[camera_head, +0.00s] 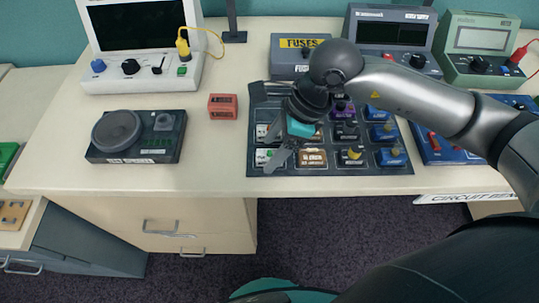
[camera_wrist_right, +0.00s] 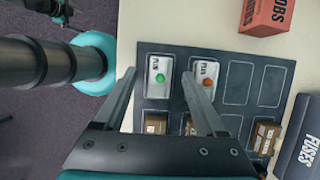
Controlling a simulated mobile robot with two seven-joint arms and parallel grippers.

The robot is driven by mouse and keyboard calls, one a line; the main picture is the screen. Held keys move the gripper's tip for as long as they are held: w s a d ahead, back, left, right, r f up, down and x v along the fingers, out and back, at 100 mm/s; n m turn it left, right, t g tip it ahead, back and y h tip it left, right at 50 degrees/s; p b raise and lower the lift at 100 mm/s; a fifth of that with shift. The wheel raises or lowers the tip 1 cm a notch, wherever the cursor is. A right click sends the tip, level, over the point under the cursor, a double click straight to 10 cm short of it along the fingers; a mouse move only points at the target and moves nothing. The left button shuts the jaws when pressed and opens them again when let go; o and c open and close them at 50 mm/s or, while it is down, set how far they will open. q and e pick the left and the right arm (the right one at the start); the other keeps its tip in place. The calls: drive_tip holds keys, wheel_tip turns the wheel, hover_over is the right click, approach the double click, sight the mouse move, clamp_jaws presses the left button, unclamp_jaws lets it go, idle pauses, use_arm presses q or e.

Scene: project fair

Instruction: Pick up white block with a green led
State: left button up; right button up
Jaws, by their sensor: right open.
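The white block with a green LED (camera_wrist_right: 159,77) lies in a front corner slot of the dark tray mat (camera_wrist_right: 236,50) in the wrist view. In the head view it is the front-left white block (camera_head: 262,157), partly hidden by a finger. My right gripper (camera_head: 263,129) is open and empty above the left side of the mat. In the wrist view its fingers (camera_wrist_right: 157,72) lie on either side of the green-LED block in the picture, with no visible contact. My left gripper is not seen in the head view.
A white block with an orange LED (camera_wrist_right: 208,81) sits beside the green one. Brown blocks (camera_head: 312,158) and blue blocks (camera_head: 391,157) fill other slots. A red box (camera_head: 222,106), a speaker unit (camera_head: 136,136) and a fuses box (camera_head: 287,70) stand nearby. The table's front edge is close.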

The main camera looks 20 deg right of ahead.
drive_tip(key=shift+a+f, duration=0.2)
drive_tip(key=shift+f, duration=0.25)
clamp_jaws()
idle(0.3)
